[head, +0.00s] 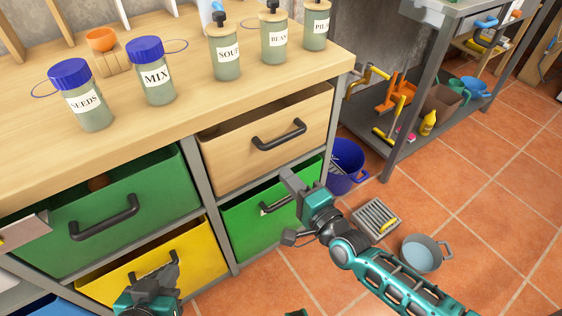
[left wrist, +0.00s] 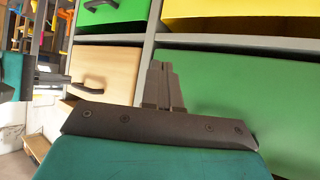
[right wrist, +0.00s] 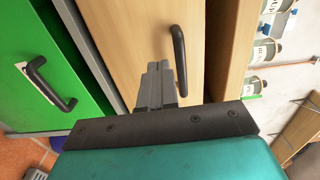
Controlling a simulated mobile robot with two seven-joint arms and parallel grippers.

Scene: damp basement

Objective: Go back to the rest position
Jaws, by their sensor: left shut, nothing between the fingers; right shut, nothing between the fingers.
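My left gripper (head: 160,279) is low at the bottom of the head view, in front of the yellow drawer (head: 200,254). Its fingers are together and empty, as the left wrist view (left wrist: 162,88) also shows. My right gripper (head: 291,182) is in front of the right-hand drawers, near the lower green drawer (head: 245,223) and below the wooden drawer's handle. Its fingers are together and empty in the right wrist view (right wrist: 157,88), with the wooden drawer front (right wrist: 140,30) behind them. I cannot tell whether it touches a drawer.
The upper green drawer (head: 160,190) and the wooden drawer (head: 225,138) stand partly open. Several labelled jars stand on the wooden worktop (head: 185,118). A blue bucket (head: 345,178), a grey crate (head: 375,215) and a grey-blue pot (head: 420,255) are on the tiled floor beside my right arm.

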